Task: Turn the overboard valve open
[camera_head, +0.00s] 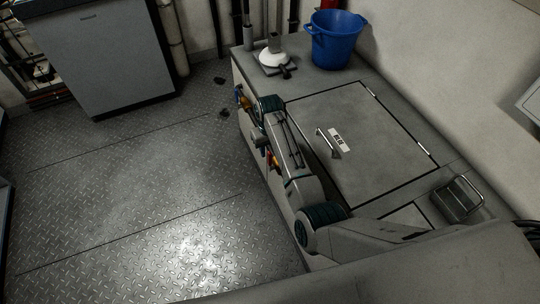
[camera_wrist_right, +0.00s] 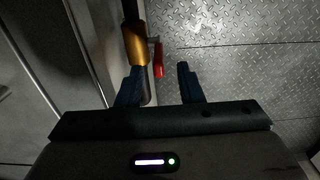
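In the right wrist view, a valve with a brass-coloured body (camera_wrist_right: 135,43) sits on a pipe and has a red lever (camera_wrist_right: 157,58). The lever lies roughly along the pipe's direction in the picture. My right gripper (camera_wrist_right: 159,70) is open, with its two dark blue fingers apart. The red lever's end shows in the gap between the fingertips, and the pipe passes close to the left finger; I cannot tell whether they touch. In the head view my right arm reaches over the cabinet's side, and its fingertips are hard to make out. My left gripper is out of view.
A grey cabinet top (camera_head: 305,80) bears a blue bucket (camera_head: 336,40) and a hatch (camera_head: 355,125) with a handle. Red and yellow fittings (camera_head: 272,161) show along its side. Another grey cabinet (camera_head: 108,55) stands at upper left. The tread-plate floor (camera_head: 130,190) between is mostly clear.

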